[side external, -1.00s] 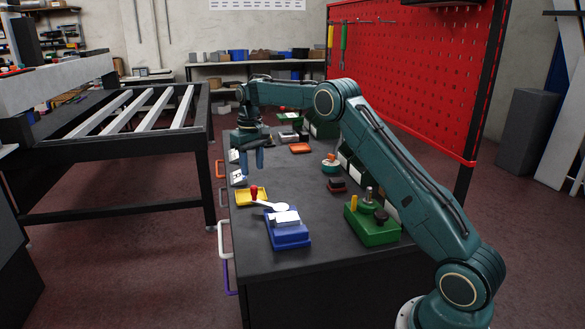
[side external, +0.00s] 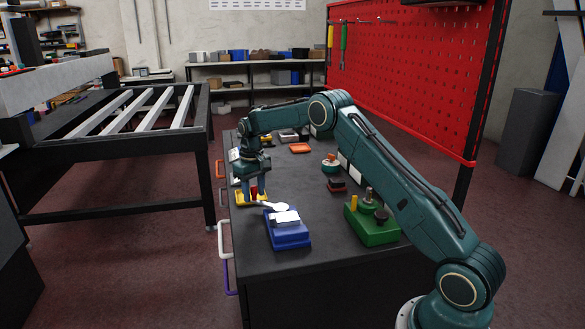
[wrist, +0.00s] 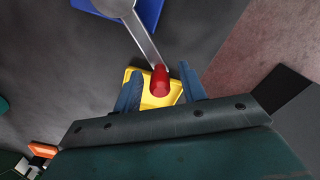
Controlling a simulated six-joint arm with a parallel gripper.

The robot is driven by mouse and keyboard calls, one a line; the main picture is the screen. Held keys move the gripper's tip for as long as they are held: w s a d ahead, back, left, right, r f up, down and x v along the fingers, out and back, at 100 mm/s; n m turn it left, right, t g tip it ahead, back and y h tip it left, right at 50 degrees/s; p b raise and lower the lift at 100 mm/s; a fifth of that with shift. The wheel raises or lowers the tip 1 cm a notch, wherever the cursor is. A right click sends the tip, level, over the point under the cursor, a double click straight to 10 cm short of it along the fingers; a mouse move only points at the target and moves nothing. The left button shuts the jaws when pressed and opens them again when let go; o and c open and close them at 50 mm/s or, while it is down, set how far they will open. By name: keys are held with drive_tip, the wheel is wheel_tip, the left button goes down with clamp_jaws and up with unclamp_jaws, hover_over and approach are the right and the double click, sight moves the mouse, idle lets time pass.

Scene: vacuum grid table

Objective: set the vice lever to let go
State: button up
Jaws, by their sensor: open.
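The blue vice (side external: 289,234) stands on the dark bench with a pale block in its top; part of it shows in the wrist view (wrist: 146,12). Its silver lever (side external: 273,205) reaches left and ends in a red knob (side external: 254,190) over a yellow tray (side external: 243,199). In the wrist view the lever (wrist: 143,40) runs down to the knob (wrist: 160,79). My gripper (side external: 253,194) is open, pointing down, with one blue finger on each side of the knob. In the wrist view gaps show between the knob and my gripper's fingers (wrist: 161,90).
A green fixture (side external: 373,225) with a yellow peg and dark knobs stands at the bench's right. A dark red block (side external: 337,185), a round teal and orange part (side external: 330,165) and an orange tray (side external: 300,148) lie farther back. The bench middle is bare.

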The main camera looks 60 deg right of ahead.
clamp_jaws()
drive_tip(key=shift+a, duration=0.1)
drive_tip(key=shift+s+a+n, duration=0.1)
drive_tip(key=shift+a+n, duration=0.7)
drive_tip(key=shift+n, duration=0.3)
drive_tip(key=shift+s+a+r+n, duration=0.1)
drive_tip(key=shift+s+a+n, duration=0.05)
drive_tip(key=shift+a+n, duration=0.35)
drive_tip(key=shift+s+a+n, duration=0.15)
drive_tip(key=shift+a+n, duration=0.25)
drive_tip(key=shift+n, duration=0.2)
drive_tip(key=shift+s+a+n, duration=0.5)
drive_tip(key=shift+a+n, duration=0.2)
drive_tip(key=shift+n, duration=0.35)
drive_tip(key=shift+s+a+n, duration=0.45)
drive_tip(key=shift+a+n, duration=0.25)
drive_tip(key=shift+n, duration=0.35)
unclamp_jaws()
drive_tip(key=shift+s, duration=0.1)
